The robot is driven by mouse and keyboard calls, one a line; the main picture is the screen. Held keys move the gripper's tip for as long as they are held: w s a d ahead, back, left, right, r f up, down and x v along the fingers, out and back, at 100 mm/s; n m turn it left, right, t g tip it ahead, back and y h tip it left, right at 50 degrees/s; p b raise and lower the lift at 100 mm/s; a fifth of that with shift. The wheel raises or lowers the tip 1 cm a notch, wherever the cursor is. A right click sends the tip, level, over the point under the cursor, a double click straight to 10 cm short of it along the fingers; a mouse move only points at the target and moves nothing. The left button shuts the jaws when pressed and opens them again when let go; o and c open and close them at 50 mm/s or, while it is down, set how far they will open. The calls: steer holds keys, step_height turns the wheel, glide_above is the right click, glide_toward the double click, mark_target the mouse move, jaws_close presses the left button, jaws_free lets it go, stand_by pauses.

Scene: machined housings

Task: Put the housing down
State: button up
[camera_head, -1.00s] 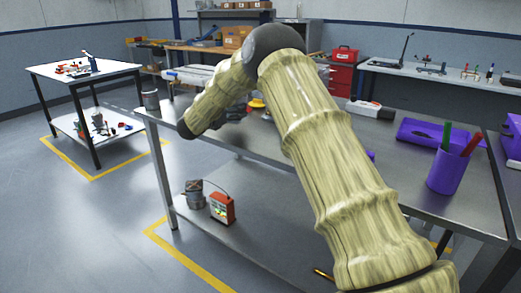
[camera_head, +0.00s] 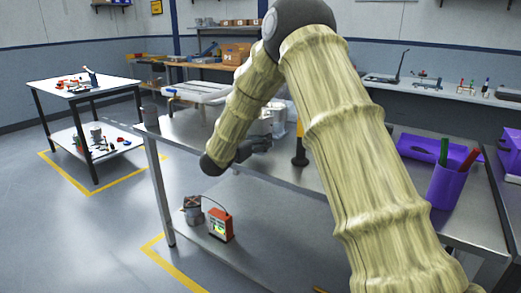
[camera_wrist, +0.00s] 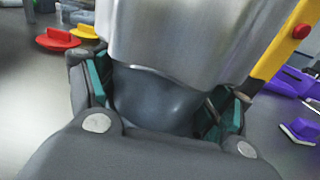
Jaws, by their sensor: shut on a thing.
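The housing is a silvery metal body that fills the upper middle of the wrist view (camera_wrist: 185,40). My gripper (camera_wrist: 165,95) is shut on it, with teal pads at its left and right sides. In the head view, my gripper (camera_head: 254,147) is over the steel workbench (camera_head: 222,127), and the pale grey housing (camera_head: 279,117) shows just behind it, partly hidden by my arm. I cannot tell whether the housing touches the bench top.
A yellow and black tool (camera_head: 300,148) stands close to the right of the housing. Red (camera_wrist: 57,39) and yellow (camera_wrist: 84,31) knob-like pieces lie behind left in the wrist view. A purple tray (camera_head: 440,150) and pen cup (camera_head: 449,186) occupy the bench's right.

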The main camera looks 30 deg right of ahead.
steer(key=shift+s+d, duration=0.2)
steer(key=shift+s, duration=0.6)
steer(key=shift+s+f, duration=0.15)
steer(key=shift+f, duration=1.6)
steer(key=o, duration=1.5)
steer(key=shift+f, duration=0.2)
steer(key=o, duration=0.4)
steer(key=shift+r, duration=0.1)
steer(key=shift+r, duration=0.15)
